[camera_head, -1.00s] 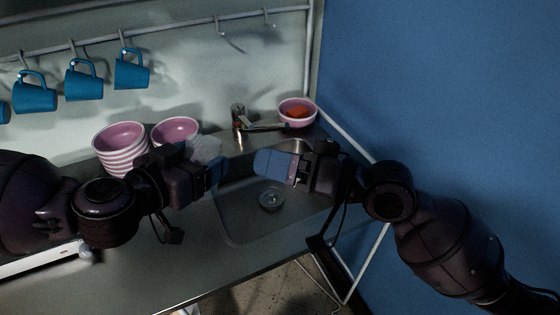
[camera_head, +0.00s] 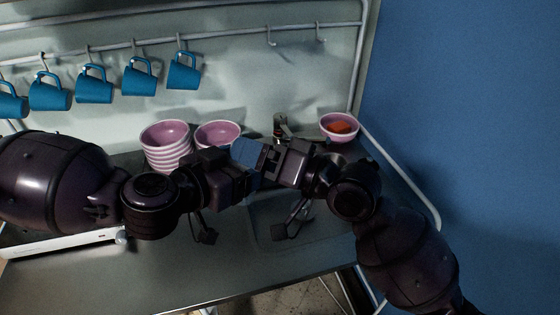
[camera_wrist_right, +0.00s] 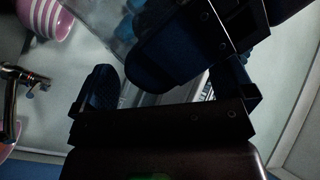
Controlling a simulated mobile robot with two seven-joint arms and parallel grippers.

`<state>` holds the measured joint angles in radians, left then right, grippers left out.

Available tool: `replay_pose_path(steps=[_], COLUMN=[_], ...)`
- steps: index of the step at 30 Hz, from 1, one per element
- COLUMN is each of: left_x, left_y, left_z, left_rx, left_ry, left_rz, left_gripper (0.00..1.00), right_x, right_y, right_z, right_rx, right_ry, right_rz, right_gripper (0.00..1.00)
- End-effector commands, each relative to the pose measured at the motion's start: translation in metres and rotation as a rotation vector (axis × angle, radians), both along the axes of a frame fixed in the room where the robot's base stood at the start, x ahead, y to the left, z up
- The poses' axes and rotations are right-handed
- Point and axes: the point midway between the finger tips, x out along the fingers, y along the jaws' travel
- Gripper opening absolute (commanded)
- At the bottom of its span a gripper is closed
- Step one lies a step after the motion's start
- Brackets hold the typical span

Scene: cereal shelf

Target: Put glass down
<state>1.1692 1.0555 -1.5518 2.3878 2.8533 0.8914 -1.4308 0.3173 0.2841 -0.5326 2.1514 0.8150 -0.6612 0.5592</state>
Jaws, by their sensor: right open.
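My right gripper (camera_head: 250,152) is open, its blue fingers pointing left over the left end of the sink. Its spread fingers also show dark in the right wrist view (camera_wrist_right: 135,75). My left gripper (camera_head: 247,178) is just below and left of it, pointing right, very close to the right gripper. Its fingers are mostly covered, so I cannot tell whether it is open or shut. I cannot make out a glass clearly now; the grippers cover the area between the bowls and the sink. A pale ribbed patch between the right fingers in the wrist view is too dark to name.
Stacked pink striped bowls (camera_head: 168,155) and another pink bowl (camera_head: 217,134) stand behind my left gripper. A tap (camera_head: 281,127) and a pink bowl with something orange (camera_head: 338,128) are behind the sink (camera_head: 300,236). Blue mugs (camera_head: 139,77) hang above. The front counter (camera_head: 170,275) is clear.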

Motion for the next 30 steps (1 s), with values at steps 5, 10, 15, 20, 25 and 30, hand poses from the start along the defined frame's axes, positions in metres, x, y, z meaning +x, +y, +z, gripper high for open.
replay_pose_path(steps=[5,10,15,20,25,30], left_x=[0.0,0.0,0.0,0.0,0.0,0.0003], left_y=[-0.0001,-0.0001,-0.0001,-0.0001,-0.0001,-0.0001], left_z=[0.0004,0.0004,0.0004,0.0004,0.0004,0.0003], left_rx=[-0.001,-0.001,-0.001,-0.001,-0.001,0.0], left_ry=[-0.001,-0.001,-0.001,-0.001,-0.001,-0.001], left_rz=[0.0,0.0,0.0,0.0,0.0,0.0], left_gripper=[0.49,0.49,0.49,0.49,0.74,1.0], right_x=[0.0045,0.0052,0.0052,0.0052,0.0051,0.0045], right_y=[0.0088,0.0101,0.0099,0.0098,0.0097,0.0103], right_z=[0.0001,-0.0001,-0.0001,-0.0001,0.0004,0.0008], right_rx=[0.0,-0.001,-0.001,0.0,0.001,0.002], right_ry=[0.001,0.0,0.0,0.0,0.0,0.0], right_rz=[0.001,0.001,0.001,0.0,0.001,0.002], right_gripper=[1.0,1.0,0.95,0.71,0.47,0.27])
